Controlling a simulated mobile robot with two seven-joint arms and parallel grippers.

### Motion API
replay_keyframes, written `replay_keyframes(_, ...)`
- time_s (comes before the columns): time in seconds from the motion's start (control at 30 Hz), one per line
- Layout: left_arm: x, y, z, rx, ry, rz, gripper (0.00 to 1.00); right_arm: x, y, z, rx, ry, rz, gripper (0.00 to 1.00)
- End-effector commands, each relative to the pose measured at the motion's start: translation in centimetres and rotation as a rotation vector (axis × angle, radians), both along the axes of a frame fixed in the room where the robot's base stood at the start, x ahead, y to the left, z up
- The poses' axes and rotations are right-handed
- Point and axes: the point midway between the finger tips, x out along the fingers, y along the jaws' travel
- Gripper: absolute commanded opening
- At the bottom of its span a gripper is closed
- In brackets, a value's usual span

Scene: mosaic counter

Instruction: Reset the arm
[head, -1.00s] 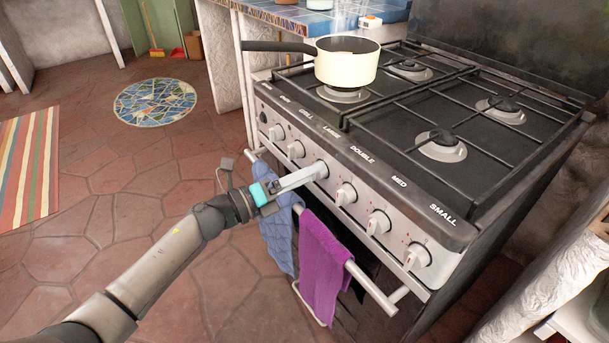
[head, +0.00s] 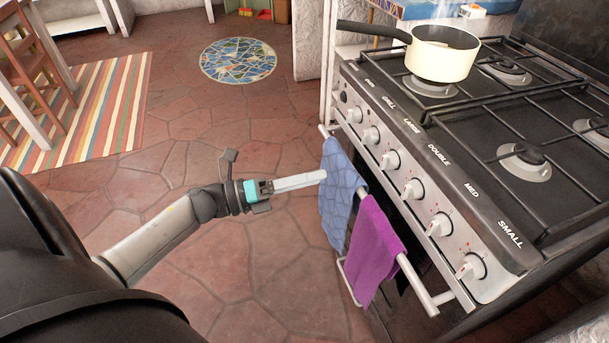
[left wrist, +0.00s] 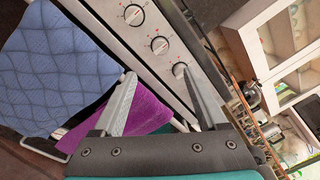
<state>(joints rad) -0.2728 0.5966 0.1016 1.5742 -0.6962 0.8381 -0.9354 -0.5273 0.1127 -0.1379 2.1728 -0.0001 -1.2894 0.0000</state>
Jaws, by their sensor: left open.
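My left gripper (head: 322,176) is in the head view, its arm reaching in from the left over the tiled floor. Its fingers point at the stove front and appear just left of the blue towel (head: 341,190). In the left wrist view the two fingers (left wrist: 168,98) are spread apart with nothing between them. Past them show the stove's knobs (left wrist: 159,45), the blue towel (left wrist: 60,65) and the purple towel (left wrist: 140,115). My right gripper is not in view.
The stove (head: 445,215) fills the right side, with a cream saucepan (head: 440,58) on a back-left burner. Towels hang on its front rail (head: 415,285).

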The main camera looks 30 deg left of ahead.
Motion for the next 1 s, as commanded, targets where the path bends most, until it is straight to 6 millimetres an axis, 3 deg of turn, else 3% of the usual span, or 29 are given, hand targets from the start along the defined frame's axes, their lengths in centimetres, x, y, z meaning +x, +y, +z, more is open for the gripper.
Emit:
replay_keyframes(0.73,-0.4,0.8,-0.4,-0.024,0.025,0.022,0.75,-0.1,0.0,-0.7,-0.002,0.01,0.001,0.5)
replay_keyframes(0.87,0.2,2.1,-2.1,-0.135,0.143,0.125,0.75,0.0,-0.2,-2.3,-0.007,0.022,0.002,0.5)
replay_keyframes(1.0,0.3,4.3,-6.3,-0.341,0.36,0.314,0.75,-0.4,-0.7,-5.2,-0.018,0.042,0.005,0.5)
